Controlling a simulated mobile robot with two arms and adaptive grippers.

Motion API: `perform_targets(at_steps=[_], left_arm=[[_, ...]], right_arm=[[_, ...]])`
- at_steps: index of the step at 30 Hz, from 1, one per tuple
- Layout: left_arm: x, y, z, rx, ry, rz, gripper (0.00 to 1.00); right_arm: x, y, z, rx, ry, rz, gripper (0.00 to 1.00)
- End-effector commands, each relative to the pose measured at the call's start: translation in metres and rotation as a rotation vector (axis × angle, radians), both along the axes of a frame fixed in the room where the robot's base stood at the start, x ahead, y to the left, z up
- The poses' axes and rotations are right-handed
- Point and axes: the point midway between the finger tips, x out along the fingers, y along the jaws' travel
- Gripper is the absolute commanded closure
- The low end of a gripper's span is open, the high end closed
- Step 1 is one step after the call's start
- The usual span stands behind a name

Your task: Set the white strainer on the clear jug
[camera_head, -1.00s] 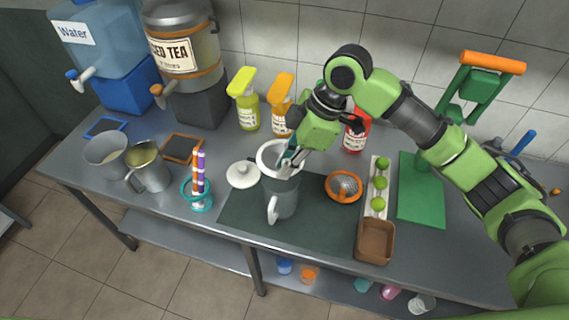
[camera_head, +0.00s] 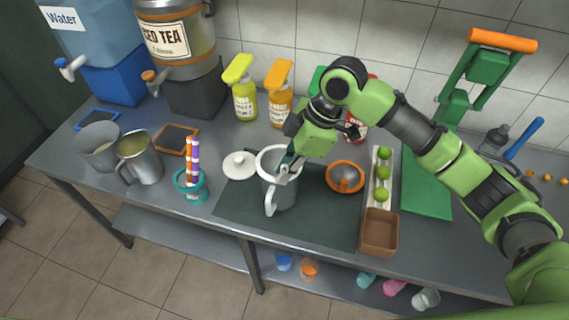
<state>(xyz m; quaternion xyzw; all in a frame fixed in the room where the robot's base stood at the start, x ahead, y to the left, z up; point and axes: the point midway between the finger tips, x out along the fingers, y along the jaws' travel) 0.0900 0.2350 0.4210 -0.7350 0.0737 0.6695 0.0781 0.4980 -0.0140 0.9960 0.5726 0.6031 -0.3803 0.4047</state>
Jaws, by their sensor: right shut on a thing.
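The clear jug (camera_head: 283,196) stands upright on a dark mat in the middle of the table, its white handle toward the front. The white strainer (camera_head: 264,160) shows as a white ring at the jug's mouth. My right gripper (camera_head: 287,173) points down over the jug's mouth and is shut on the strainer at the ring's right side. The gripper hides part of the ring, and I cannot tell whether the strainer rests fully on the jug's rim. My left gripper is not in view.
A white lid (camera_head: 239,165) lies left of the jug. An orange strainer (camera_head: 345,177) sits to the right, beside a white tray of limes (camera_head: 383,172) and a brown box (camera_head: 379,232). Yellow (camera_head: 244,100) and orange (camera_head: 279,102) bottles stand behind. Metal pitchers stand at left.

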Motion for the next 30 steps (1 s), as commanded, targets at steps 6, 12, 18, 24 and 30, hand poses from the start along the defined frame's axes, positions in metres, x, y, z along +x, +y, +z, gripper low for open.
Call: perform_targets(at_steps=[6, 12, 18, 24, 30], left_arm=[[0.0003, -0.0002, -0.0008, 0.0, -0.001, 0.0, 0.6], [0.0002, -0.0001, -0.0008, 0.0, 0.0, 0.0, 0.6], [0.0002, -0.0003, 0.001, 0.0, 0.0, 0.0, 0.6], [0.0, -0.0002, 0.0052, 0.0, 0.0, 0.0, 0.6], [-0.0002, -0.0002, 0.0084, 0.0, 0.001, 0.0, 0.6]], right_arm=[[0.0001, -0.0002, -0.0051, 0.0, 0.0, 0.0, 1.0], [0.0, -0.0002, -0.0052, -0.001, 0.0, 0.0, 1.0], [-0.0003, -0.0002, -0.0051, -0.001, 0.001, -0.001, 1.0], [-0.0005, -0.0004, -0.0058, -0.002, 0.001, -0.001, 1.0], [-0.0008, -0.0005, -0.0072, -0.002, 0.002, 0.0, 1.0]])
